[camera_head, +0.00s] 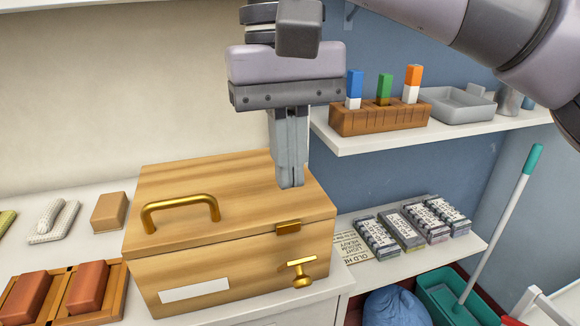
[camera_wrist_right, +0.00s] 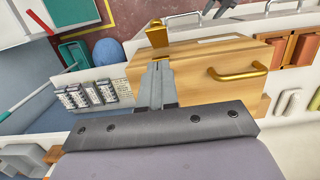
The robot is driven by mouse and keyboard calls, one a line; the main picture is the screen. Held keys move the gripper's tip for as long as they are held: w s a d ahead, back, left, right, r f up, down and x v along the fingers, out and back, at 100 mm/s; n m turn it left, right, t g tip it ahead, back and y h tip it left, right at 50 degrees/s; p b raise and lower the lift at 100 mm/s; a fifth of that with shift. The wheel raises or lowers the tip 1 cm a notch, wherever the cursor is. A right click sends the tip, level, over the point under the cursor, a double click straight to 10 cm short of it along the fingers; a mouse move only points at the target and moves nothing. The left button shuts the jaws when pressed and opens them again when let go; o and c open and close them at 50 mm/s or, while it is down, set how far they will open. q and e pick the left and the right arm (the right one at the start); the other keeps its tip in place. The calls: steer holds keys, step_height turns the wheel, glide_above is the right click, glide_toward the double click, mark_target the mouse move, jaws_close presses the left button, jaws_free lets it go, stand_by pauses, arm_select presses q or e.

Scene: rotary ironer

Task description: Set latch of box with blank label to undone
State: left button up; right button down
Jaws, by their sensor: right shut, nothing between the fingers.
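The wooden box (camera_head: 225,215) has a brass handle (camera_head: 180,207) on its closed lid and a blank white label (camera_head: 194,290) on its front. To the right of the label is a brass latch: a small plate (camera_head: 288,227) at the lid's front edge and a T-shaped turn piece (camera_head: 302,271) below it, its bar slightly tilted and apart from the plate. My right gripper (camera_head: 290,186) is shut and empty, pointing down above the lid's right part, behind the latch. In the right wrist view, the gripper (camera_wrist_right: 157,68) points towards a brass latch part (camera_wrist_right: 157,35). My left gripper is out of view.
The box stands on a white counter (camera_head: 335,285). Red blocks in wooden trays (camera_head: 65,290) lie to its left. To the right, a shelf holds a wooden rack (camera_head: 380,118) and a grey tray (camera_head: 457,105); a lower shelf holds several small packs (camera_head: 400,238).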

mark_target(290, 232)
steer(key=f, duration=0.2)
steer(key=f+b, duration=0.1)
steer(key=f, duration=0.2)
steer(key=s+f, duration=0.1)
steer(key=f, duration=0.2)
steer(key=shift+d+f, duration=0.15)
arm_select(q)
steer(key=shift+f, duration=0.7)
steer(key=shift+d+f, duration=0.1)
arm_select(e)
steer(key=shift+s+t+b, duration=0.1)
steer(key=shift+t+b, duration=0.3)
steer(key=shift+d, duration=0.1)
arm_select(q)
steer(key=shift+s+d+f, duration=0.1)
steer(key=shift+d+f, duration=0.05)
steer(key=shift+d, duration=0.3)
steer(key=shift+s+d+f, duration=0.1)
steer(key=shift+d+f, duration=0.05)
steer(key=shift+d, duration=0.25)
arm_select(e)
steer(key=shift+s+t, duration=0.1)
steer(key=shift+t, duration=0.2)
